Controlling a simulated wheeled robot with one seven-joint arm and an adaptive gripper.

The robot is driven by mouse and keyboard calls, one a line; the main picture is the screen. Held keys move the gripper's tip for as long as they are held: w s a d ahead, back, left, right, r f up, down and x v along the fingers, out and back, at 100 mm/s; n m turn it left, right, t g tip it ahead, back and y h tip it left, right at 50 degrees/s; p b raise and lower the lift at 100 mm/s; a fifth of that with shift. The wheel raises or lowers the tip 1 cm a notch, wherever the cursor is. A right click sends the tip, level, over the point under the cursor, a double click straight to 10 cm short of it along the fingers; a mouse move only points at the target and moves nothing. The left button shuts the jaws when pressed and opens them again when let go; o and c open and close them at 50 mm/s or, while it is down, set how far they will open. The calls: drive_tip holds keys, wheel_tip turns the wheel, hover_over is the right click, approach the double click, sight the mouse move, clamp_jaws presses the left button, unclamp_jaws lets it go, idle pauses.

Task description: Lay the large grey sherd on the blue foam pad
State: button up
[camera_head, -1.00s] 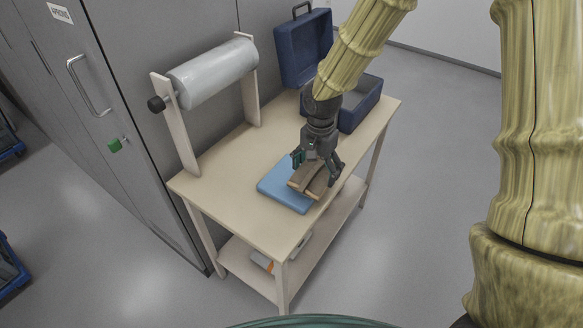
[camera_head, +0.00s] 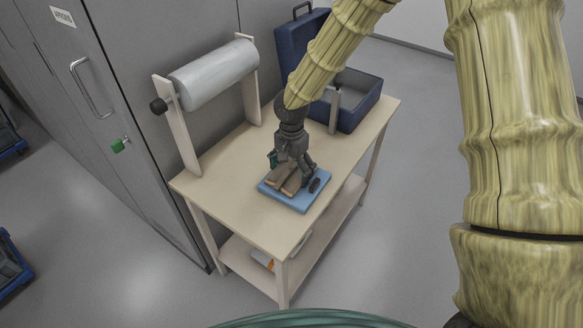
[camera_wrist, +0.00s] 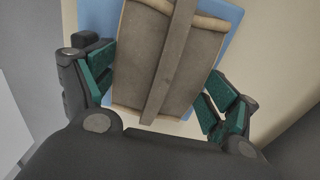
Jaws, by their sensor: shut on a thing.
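The large grey sherd (camera_head: 289,181) is a curved brown-grey piece with pale edges and a raised strip along its middle. My gripper (camera_head: 290,168) is shut on it, with one green-padded finger at each side. In the wrist view the sherd (camera_wrist: 185,63) fills the space between the fingers, with its near edge toward the palm. The blue foam pad (camera_head: 296,206) lies flat on the table under the sherd. It also shows behind the sherd in the wrist view (camera_wrist: 226,14). I cannot tell whether the sherd touches the pad.
A small dark item (camera_head: 315,185) shows at the pad's right side. An open blue case (camera_head: 361,100) stands at the table's back, with a grey upright piece (camera_head: 334,111) before it. A roll on a wooden stand (camera_head: 214,73) is at left. The table's (camera_head: 228,190) left part is clear.

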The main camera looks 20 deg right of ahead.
sight(291, 168)
drive_tip(key=shift+f, duration=0.1)
drive_tip(key=o, duration=1)
drive_tip(key=shift+o, duration=0.2)
wheel_tip(291, 168, up, 12)
drive_tip(key=shift+b, duration=0.35)
